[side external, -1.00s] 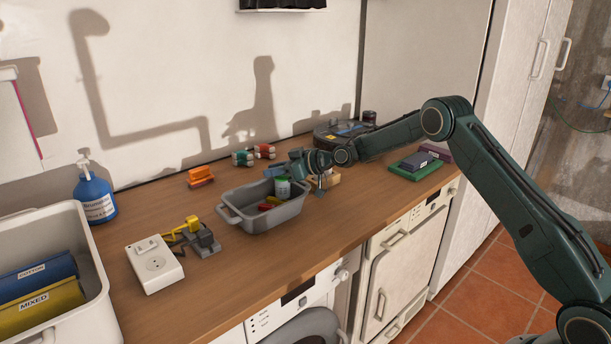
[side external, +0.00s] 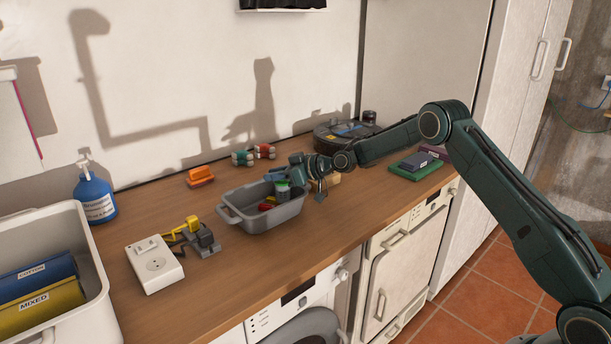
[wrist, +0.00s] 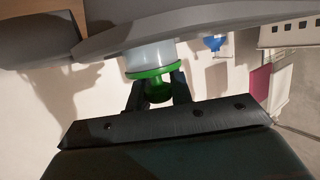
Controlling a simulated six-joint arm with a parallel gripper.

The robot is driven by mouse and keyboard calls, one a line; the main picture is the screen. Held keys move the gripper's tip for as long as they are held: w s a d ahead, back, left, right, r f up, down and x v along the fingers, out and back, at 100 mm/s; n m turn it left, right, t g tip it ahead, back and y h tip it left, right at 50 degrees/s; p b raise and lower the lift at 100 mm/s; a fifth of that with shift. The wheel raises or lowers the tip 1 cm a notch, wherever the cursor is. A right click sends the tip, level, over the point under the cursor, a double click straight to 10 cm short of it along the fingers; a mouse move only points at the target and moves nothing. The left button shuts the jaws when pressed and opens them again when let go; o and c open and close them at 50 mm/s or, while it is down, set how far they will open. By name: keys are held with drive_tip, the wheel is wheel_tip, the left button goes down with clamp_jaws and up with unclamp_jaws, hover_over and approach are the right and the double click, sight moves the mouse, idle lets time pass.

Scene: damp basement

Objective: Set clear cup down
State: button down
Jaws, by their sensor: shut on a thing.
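The clear cup (side external: 283,193) has a whitish see-through body and a green top. It is at the back right of the grey tub (side external: 262,219). In the wrist view, which looks upside down, the cup (wrist: 148,56) has its green part (wrist: 154,86) between my fingers. The tub's rim (wrist: 190,22) hides the cup's lower end there, so that end is inside the tub. Whether it touches the tub floor is hidden. My gripper (side external: 290,176) is shut on the green part from above; its fingers also show in the wrist view (wrist: 158,95).
Small red and yellow things (side external: 267,204) lie in the tub. A yellow-and-grey device (side external: 201,236) and a white socket box (side external: 154,262) stand left of it. A dark round case (side external: 343,133) stands behind my gripper. The counter front is clear.

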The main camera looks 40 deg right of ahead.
drive_tip(key=c, duration=1.3)
unclamp_jaws()
drive_tip(key=shift+o, duration=0.2)
drive_tip(key=shift+r, duration=0.1)
drive_tip(key=shift+r, duration=0.4)
drive_tip(key=shift+s+d+r, duration=0.1)
drive_tip(key=shift+r, duration=0.1)
drive_tip(key=v, duration=1.1)
drive_tip(key=shift+s+d, duration=0.15)
drive_tip(key=shift+s, duration=0.15)
